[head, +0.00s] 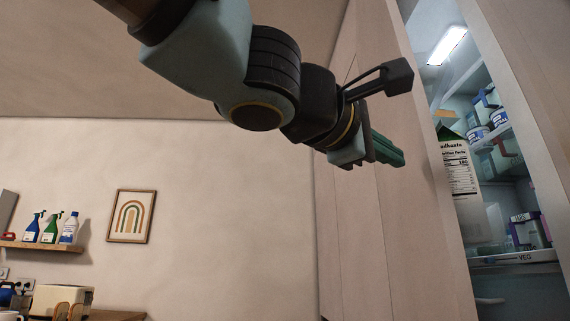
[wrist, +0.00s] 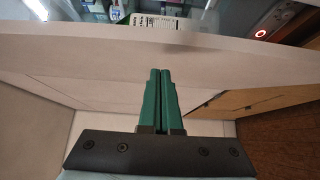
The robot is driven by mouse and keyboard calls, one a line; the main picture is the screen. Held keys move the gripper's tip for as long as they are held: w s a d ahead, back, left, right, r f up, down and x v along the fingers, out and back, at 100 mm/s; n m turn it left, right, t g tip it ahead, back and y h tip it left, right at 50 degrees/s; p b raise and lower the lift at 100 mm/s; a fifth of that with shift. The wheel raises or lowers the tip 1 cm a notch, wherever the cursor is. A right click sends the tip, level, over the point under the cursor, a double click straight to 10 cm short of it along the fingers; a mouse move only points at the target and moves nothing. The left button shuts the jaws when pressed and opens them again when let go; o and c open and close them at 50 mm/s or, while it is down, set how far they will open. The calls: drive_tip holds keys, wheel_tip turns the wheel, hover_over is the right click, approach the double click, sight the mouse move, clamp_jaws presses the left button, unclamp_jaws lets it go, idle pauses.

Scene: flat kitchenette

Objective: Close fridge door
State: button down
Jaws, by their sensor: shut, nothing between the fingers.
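The fridge door (head: 352,215) is a pale, tall panel standing open on the right of the head view. The lit fridge interior (head: 490,160) shows past its edge, with food on shelves. In the wrist view the pale door (wrist: 230,52) crosses the picture, its edge in front of the shelves. My gripper (head: 400,160) has green fingers that are shut and empty. They point at the outer face of the door; the fingertips (wrist: 160,72) look close to it, but I cannot tell whether they touch.
A carton (head: 459,185) and several containers are inside the fridge. A framed rainbow picture (head: 131,216) and a shelf (head: 40,247) with bottles hang on the left wall. A counter with a toaster (head: 62,300) stands below. The space left of the door looks clear.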

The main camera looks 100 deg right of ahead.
drive_tip(key=s+a+p, duration=0.2)
drive_tip(key=s, duration=0.5)
drive_tip(key=s+a+p, duration=0.2)
drive_tip(key=s, duration=0.5)
drive_tip(key=shift+s+a, duration=0.15)
drive_tip(key=shift+a, duration=0.25)
